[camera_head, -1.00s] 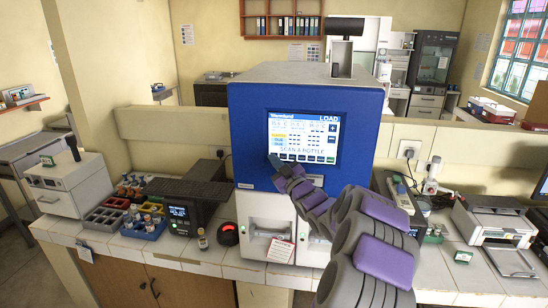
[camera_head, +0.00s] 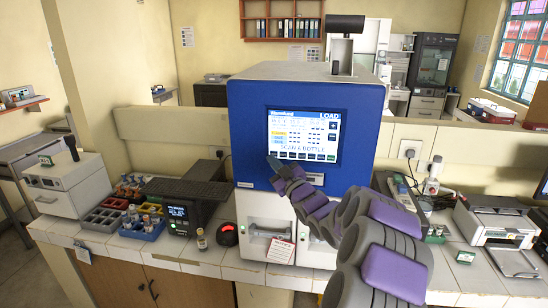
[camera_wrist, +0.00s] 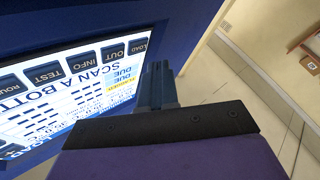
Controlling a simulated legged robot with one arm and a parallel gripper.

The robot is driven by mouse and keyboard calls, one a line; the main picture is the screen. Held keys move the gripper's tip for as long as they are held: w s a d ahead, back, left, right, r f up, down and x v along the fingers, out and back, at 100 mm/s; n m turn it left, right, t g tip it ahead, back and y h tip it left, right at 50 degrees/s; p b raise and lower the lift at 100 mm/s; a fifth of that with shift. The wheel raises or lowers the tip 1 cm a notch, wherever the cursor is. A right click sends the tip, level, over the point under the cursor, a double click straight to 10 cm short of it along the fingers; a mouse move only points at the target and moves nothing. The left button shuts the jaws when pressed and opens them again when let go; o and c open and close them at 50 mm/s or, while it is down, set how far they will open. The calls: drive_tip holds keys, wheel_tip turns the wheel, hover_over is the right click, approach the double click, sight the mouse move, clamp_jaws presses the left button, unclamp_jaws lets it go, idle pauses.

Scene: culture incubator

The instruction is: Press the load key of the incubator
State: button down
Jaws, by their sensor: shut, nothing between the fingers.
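The incubator (camera_head: 240,112) is a blue-fronted box with a lit touch screen (camera_head: 300,128) reading "SCAN A BOTTLE". A row of dark keys runs along the screen's bottom edge. The wrist view shows this row upside down, with the LOAD key (camera_wrist: 138,46) at the end nearest my gripper, beside OUT, INFO and TEST. My gripper (camera_head: 271,160) is shut and empty, at the lower left corner of the screen. In the wrist view its fingers (camera_wrist: 157,72) lie just beside the LOAD key. I cannot tell whether the tip touches the panel.
A red-lit scanner (camera_head: 229,235) and a dark device with a small screen (camera_head: 180,214) stand left of the incubator. Racks of bottles (camera_head: 140,222) are further left. A printer (camera_head: 495,220) stands at the right. A paper tag (camera_head: 280,250) hangs on the incubator's lower front.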

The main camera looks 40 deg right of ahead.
drive_tip(key=s+a+b, duration=0.2)
drive_tip(key=a, duration=0.1)
drive_tip(key=shift+s+a, duration=0.1)
drive_tip(key=shift+s, duration=0.25)
idle(0.7)
drive_tip(key=w+a+f+m+g+b, duration=0.1)
drive_tip(key=w+a+f+m+g, duration=0.1)
drive_tip(key=a+f+g, duration=0.55)
drive_tip(key=s+a+f+m+g+b, duration=0.1)
drive_tip(key=s+a+f+g, duration=0.4)
drive_tip(key=s+a, duration=0.55)
drive_tip(key=s+a+f+g, duration=0.2)
drive_tip(key=s+a, duration=0.3)
drive_tip(key=s, duration=0.5)
drive_tip(key=s+a+f+g+y+b, duration=0.1)
drive_tip(key=s+a+f+g, duration=0.2)
drive_tip(key=s, duration=0.8)
drive_tip(key=s+a+f+m+g+y, duration=0.1)
drive_tip(key=s+a+f+g, duration=0.1)
drive_tip(key=s+a+g, duration=0.3)
drive_tip(key=s+a, duration=0.4)
drive_tip(key=s, duration=0.1)
drive_tip(key=shift+s+a+f, duration=0.2)
drive_tip(key=shift+s, duration=0.2)
